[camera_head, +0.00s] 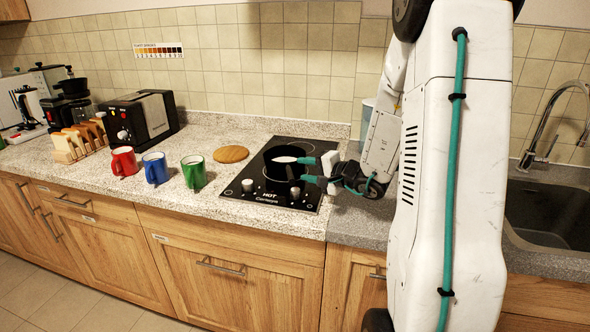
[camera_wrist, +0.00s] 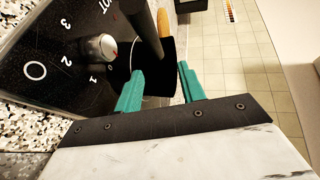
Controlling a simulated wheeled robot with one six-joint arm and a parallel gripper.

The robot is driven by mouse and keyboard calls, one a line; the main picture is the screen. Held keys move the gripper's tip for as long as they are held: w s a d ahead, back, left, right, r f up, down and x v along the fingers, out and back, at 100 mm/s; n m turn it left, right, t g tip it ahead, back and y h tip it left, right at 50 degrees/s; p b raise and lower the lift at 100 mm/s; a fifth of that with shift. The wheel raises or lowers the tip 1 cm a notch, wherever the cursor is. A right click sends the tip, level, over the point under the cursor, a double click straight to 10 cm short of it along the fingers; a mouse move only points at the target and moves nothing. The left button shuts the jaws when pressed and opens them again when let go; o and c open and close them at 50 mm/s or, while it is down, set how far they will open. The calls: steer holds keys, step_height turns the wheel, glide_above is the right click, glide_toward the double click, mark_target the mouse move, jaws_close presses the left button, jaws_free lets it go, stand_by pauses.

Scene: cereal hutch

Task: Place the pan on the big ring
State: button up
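The pan (camera_head: 281,172) is a dark shape on the black cooktop (camera_head: 244,190), hard to separate from the cooktop's dark surface. My gripper (camera_head: 309,169) reaches in from the right, low over the cooktop, with its two teal fingers apart. In the wrist view, a black part of the pan (camera_wrist: 158,68) shows between and beyond the fingertips of my gripper (camera_wrist: 160,69). I cannot tell whether either finger touches it. A thin pale ring line curves beside it. The big ring is mostly hidden, and I cannot tell whether the pan lies on it.
A round wooden board (camera_head: 231,154), a green mug (camera_head: 194,173), a blue mug (camera_head: 155,168) and a red mug (camera_head: 124,161) stand left of the cooktop. A toaster (camera_head: 142,118) is behind them. The sink (camera_head: 552,215) is at right.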

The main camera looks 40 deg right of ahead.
steer(key=v, duration=0.5)
steer(key=shift+s, duration=0.2)
steer(key=shift+s+a+r, duration=0.1)
steer(key=shift+a+r, duration=0.15)
steer(key=s+a+r+n+g+y, duration=0.2)
steer(key=s+a+n+g, duration=0.1)
steer(key=a, duration=0.5)
steer(key=s+a+r+n+g+y, duration=0.2)
steer(key=s+a+n+g, duration=0.15)
steer(key=a, duration=0.45)
steer(key=s+a+r+n+g+y, duration=0.2)
steer(key=s+a+n+g, duration=0.15)
steer(key=a, duration=0.45)
steer(key=s+r+n+g+h, duration=0.1)
steer(key=s+n+h, duration=0.1)
steer(key=s+h, duration=0.2)
steer(key=s+d+r+n+g+h, duration=0.1)
steer(key=s+h, duration=0.4)
steer(key=s, duration=0.6)
steer(key=shift+d+n+g, duration=0.25)
steer(key=shift+n+g, duration=0.45)
steer(key=shift+n, duration=0.2)
steer(key=shift+r, duration=0.1)
steer(key=shift+d, duration=0.1)
